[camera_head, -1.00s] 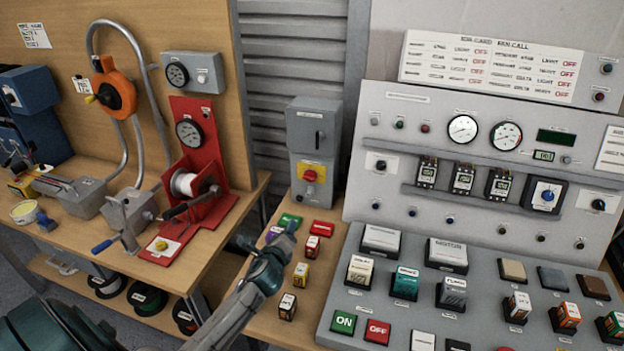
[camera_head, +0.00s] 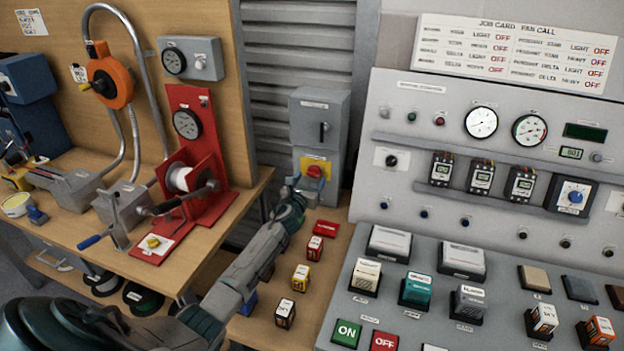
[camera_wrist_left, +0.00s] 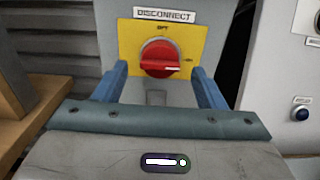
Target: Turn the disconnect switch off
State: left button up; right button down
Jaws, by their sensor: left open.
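The disconnect switch is a red rotary knob (camera_head: 315,171) on a yellow plate (camera_head: 308,162), low on a grey box (camera_head: 321,122). In the left wrist view the red knob (camera_wrist_left: 157,58) has a white mark pointing right, toward a label at the plate's right side. Another label is above the knob, under the "DISCONNECT" sign (camera_wrist_left: 165,15). My left gripper (camera_head: 303,190) is just in front of and slightly below the knob. In the left wrist view its blue fingers (camera_wrist_left: 157,82) are open, one on each side of the knob, apparently not touching it. My right gripper is not in view.
A grey control console (camera_head: 480,150) with gauges, knobs and blocks fills the right side. A wooden bench (camera_head: 215,225) with a red winch stand (camera_head: 185,200) is at left. Small labelled blocks (camera_head: 300,278) stand on the table below my left arm.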

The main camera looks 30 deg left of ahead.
aim_at(314, 173)
pick_arm(q)
jog(key=shift+x, duration=0.85)
jog(key=shift+w+a+b, duration=0.1)
jog(key=shift+w+b, duration=0.25)
jog(key=shift+w, duration=0.05)
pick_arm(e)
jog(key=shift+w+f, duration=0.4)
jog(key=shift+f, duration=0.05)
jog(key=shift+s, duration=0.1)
pick_arm(q)
jog(key=shift+r, duration=0.1)
jog(key=c, duration=1)
jog(key=shift+o, duration=0.2)
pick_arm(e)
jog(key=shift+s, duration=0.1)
